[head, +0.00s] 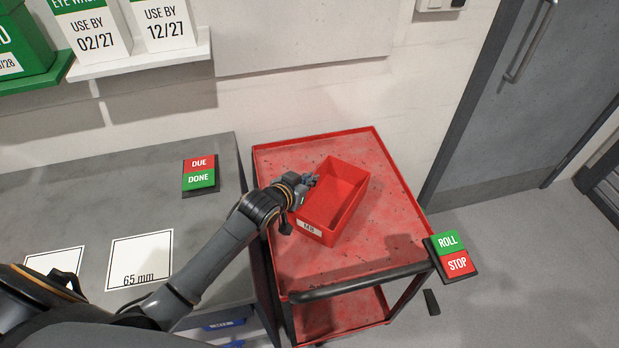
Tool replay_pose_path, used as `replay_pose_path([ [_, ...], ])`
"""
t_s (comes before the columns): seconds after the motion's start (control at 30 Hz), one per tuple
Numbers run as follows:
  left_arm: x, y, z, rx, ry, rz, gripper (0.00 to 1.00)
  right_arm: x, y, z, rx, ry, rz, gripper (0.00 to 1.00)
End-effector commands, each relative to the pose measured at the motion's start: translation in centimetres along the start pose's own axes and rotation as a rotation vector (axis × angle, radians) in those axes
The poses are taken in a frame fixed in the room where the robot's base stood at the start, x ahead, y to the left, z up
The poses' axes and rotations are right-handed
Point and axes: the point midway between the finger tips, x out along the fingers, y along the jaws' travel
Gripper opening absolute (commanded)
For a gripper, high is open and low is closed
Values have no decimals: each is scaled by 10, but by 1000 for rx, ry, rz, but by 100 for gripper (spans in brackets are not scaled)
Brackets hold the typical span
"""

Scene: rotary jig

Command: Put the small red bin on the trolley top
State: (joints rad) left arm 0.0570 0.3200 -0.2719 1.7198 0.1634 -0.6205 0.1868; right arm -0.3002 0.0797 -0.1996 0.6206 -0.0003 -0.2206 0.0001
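The small red bin (345,222) is empty, with a white label on its near wall. It is upright, turned at an angle, over the left-middle part of the red trolley top (283,262). I cannot tell whether its base touches the surface or is slightly above it. My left gripper (308,181) is at the bin's left wall, with its fingers by the rim. The fingers are small and partly hidden, so their grip on the wall is unclear. My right gripper is not in view.
The trolley has a raised rim, a dark handle (360,282) and a lower shelf. A ROLL/STOP sign (452,256) is at its right corner. A grey bench (90,185) with a DUE/DONE sign (200,174) stands left. The trolley's right side is clear.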

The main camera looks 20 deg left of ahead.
Motion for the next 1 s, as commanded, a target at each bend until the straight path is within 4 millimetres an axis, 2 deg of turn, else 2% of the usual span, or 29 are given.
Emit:
replay_pose_path([
  [0.27, 1, 0, 2, -1, 1, 0, 0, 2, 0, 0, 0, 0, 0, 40],
  [0.4, 1, 0, 2, -1, 0, 0, 27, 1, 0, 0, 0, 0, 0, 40],
  [0.43, 1, 0, 2, -1, 0, 0, 28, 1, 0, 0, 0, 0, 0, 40],
  [0.77, -1, 0, -1, -1, 1, 0, 28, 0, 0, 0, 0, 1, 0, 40],
  [0.87, -9, 0, 0, -1, 0, 0, 28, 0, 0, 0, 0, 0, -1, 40],
  [1.0, -34, 0, 0, 0, -1, 0, 28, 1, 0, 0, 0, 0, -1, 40],
])
